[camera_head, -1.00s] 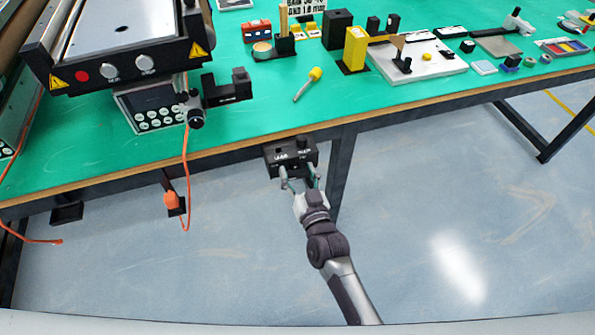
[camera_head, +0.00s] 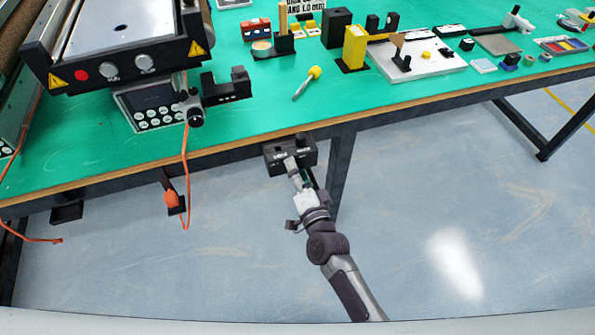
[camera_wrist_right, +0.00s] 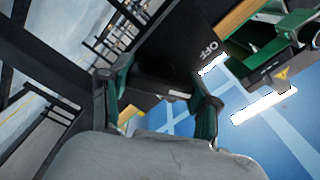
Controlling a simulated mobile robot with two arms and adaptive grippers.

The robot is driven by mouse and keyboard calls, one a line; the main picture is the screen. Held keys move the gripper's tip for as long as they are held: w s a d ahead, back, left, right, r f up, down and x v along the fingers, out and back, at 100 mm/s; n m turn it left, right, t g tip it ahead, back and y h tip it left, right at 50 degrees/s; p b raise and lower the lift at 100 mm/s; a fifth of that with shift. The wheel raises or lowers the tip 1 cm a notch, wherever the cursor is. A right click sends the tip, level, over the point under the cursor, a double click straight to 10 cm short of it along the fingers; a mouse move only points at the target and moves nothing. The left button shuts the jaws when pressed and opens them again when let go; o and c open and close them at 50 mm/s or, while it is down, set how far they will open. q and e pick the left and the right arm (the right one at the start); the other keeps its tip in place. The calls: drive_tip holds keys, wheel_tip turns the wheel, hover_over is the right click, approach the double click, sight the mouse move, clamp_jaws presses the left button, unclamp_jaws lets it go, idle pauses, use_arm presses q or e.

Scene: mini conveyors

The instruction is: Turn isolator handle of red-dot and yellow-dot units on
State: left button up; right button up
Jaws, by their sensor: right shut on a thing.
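A black box (camera_head: 272,163) with white lettering hangs below the front edge of the green table. My right gripper (camera_head: 291,164) is at the front of this box. In the right wrist view, its two dark green fingers stand on either side of a dark handle (camera_wrist_right: 160,76), and it is shut on it. Behind the handle is a dark face with the white word OFF (camera_wrist_right: 208,51), seen tilted. I cannot make out a red or yellow dot on this box. My left gripper is not in view.
A mini conveyor (camera_head: 120,75) with a red button and two silver knobs stands at the left on the table. A yellow-handled screwdriver (camera_head: 306,83) lies on the table. The floor right of my arm is clear.

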drive_tip(key=m+b, duration=0.1)
drive_tip(key=m, duration=0.4)
drive_tip(key=shift+f, duration=0.15)
drive_tip(key=shift+m, duration=0.3)
idle(0.3)
drive_tip(key=o, duration=1.2)
drive_tip(key=shift+c, duration=0.2)
drive_tip(key=shift+s, duration=0.2)
drive_tip(key=v, duration=1.1)
drive_tip(key=shift+s, duration=0.3)
drive_tip(key=shift+d, duration=0.15)
